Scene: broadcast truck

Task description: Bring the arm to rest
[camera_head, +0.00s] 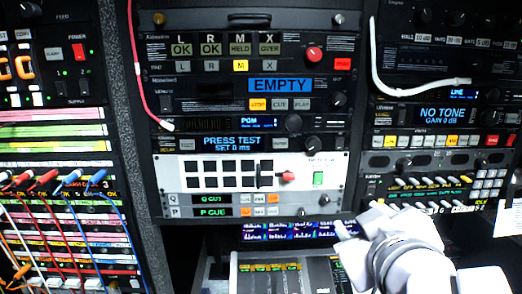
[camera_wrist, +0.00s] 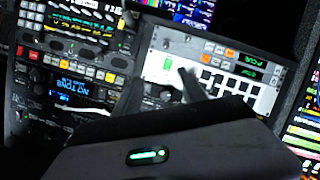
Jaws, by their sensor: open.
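My white arm comes in from the lower right in the head view. My gripper (camera_head: 358,218) is at its end, in front of the lower right of the middle rack, with its pale tips apart. It looks empty. The white switch panel (camera_head: 222,169) is up and left of my gripper in the head view. It also shows, turned round, in the wrist view (camera_wrist: 152,70).
The panel carries a black lever (camera_head: 265,173), a red knob (camera_head: 288,176) and a green button (camera_head: 318,178). A white cable (camera_head: 378,78) hangs at the right rack, a pink cable (camera_head: 136,70) at the middle rack. Several patch cables (camera_head: 71,178) fill the left rack. A console (camera_head: 270,268) lies below.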

